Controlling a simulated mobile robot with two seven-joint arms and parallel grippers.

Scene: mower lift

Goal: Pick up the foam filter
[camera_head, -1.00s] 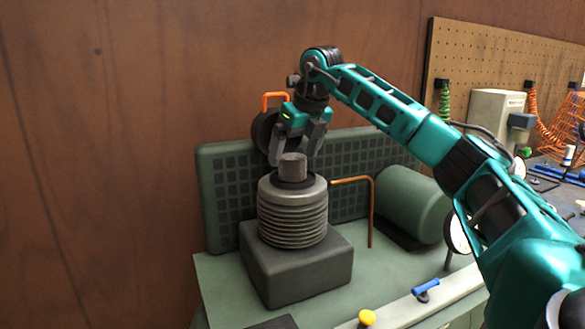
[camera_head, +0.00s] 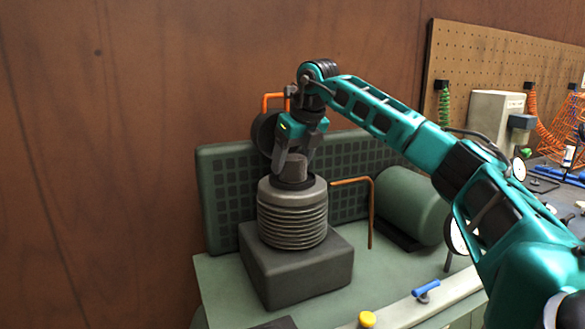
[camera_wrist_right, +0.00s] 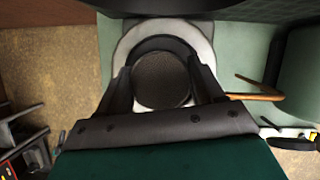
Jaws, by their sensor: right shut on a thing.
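The foam filter (camera_head: 294,169) is a small dark grey cylinder standing upright in a dark ring on top of the grey ribbed engine body (camera_head: 292,215). My right gripper (camera_head: 291,170) points down over it, with its fingers closed on the filter's sides. In the right wrist view the filter's round, meshed top (camera_wrist_right: 162,80) lies between the two dark fingers, inside the dark ring and pale rim. The filter still sits in the ring. Its lower part is hidden. My left gripper is not in view.
The ribbed body stands on a dark block (camera_head: 300,270) on the green deck. A green grille panel (camera_head: 225,195) rises close behind. A copper pipe (camera_head: 371,210) and a green cylinder (camera_head: 410,205) stand to the right. An orange handle (camera_head: 274,97) shows behind the gripper.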

